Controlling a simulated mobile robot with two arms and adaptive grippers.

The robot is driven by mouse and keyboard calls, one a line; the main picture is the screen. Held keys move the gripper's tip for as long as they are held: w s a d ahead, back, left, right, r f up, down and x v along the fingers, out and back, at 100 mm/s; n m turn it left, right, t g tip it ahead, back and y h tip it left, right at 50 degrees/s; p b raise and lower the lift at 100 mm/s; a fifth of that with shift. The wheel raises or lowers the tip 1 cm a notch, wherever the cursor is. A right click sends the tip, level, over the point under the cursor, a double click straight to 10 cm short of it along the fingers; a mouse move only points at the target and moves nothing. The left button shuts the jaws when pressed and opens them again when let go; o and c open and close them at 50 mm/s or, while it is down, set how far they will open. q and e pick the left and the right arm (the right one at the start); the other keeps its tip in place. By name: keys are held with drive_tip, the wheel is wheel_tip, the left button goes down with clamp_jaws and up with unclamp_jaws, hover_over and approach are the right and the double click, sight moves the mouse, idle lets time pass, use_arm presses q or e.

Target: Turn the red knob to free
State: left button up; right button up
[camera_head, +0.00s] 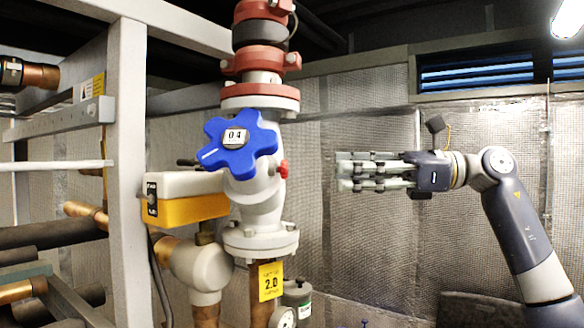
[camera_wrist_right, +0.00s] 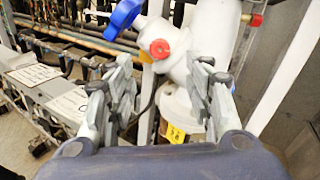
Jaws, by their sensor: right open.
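The small red knob (camera_head: 283,168) sticks out from the right side of the white valve body (camera_head: 258,200), just below the blue star-shaped handwheel (camera_head: 238,142). My right gripper (camera_head: 345,171) is to the right of the knob, pointing left at it, with a clear gap between. In the right wrist view the red knob (camera_wrist_right: 160,48) faces the camera on the white valve, above and between the spread fingers of my right gripper (camera_wrist_right: 165,85). The fingers are open and empty. My left gripper is not in view.
A grey-white rack post (camera_head: 128,170) and pipes (camera_head: 50,235) stand at the left. A yellow and white box (camera_head: 185,197) is beside the valve. A yellow 2.0 tag (camera_head: 271,281) hangs below. The space between valve and gripper is free.

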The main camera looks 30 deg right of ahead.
sight(284, 170)
drive_tip(key=p+x, duration=0.2)
drive_tip(key=x, duration=0.7)
drive_tip(key=shift+p, duration=0.3)
drive_tip(key=c, duration=1.1)
